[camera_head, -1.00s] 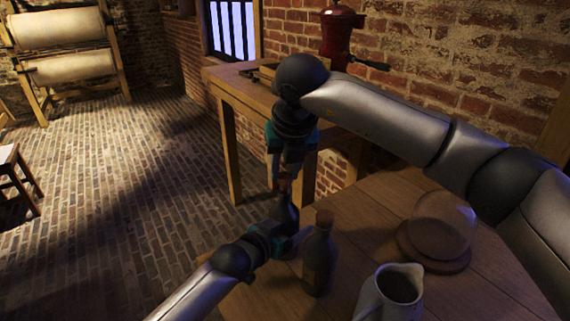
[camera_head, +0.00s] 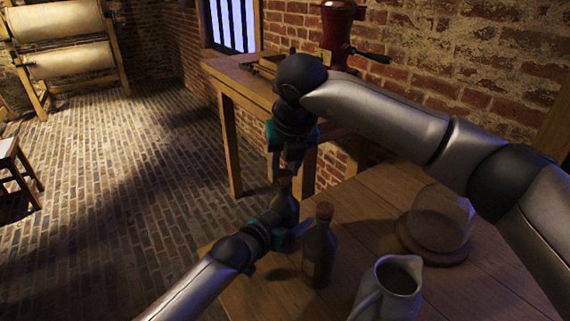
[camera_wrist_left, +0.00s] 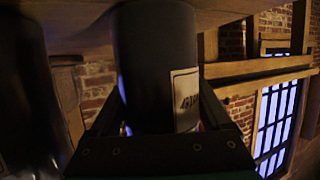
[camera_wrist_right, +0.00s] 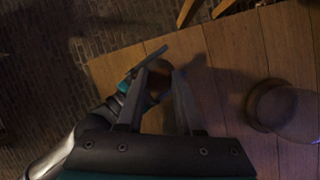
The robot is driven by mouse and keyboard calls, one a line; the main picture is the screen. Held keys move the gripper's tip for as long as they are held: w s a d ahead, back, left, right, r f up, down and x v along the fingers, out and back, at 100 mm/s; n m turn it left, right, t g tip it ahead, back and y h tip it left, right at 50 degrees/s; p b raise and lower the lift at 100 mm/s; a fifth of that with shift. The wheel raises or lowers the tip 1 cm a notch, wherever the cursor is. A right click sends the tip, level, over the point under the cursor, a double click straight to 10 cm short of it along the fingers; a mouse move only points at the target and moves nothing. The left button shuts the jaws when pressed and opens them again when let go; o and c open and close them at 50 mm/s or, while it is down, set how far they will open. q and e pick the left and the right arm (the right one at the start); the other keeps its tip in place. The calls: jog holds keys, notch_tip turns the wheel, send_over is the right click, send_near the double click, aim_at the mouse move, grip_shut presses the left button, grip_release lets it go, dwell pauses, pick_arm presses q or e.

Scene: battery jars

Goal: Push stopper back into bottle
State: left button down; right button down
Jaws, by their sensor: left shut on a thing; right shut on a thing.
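My left gripper (camera_head: 284,236) is shut on a dark bottle (camera_head: 285,208) and holds it near the table's far left corner. In the left wrist view this bottle (camera_wrist_left: 155,50) shows a pale label between the fingers. A brown stopper (camera_head: 285,181) is at the bottle's mouth. My right gripper (camera_head: 287,168) points down from above and is shut on the stopper. The right wrist view shows the stopper (camera_wrist_right: 157,84) between the fingers. How deep the stopper sits in the neck cannot be told.
A second dark, corked bottle (camera_head: 319,256) stands on the wooden table (camera_head: 355,205) close beside the left gripper. A jug (camera_head: 392,285) stands in front, and a glass dome (camera_head: 440,218) on a round base is at right. A side table (camera_head: 232,90) with a red grinder (camera_head: 338,35) is behind.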

jog(key=shift+f, duration=0.35)
jog(key=shift+c, duration=2.4)
grip_release()
jog(key=shift+r, duration=0.15)
jog(key=v, duration=1.1)
jog(key=shift+s+r, duration=0.25)
jog(key=shift+r, duration=0.1)
pick_arm(q)
grip_release()
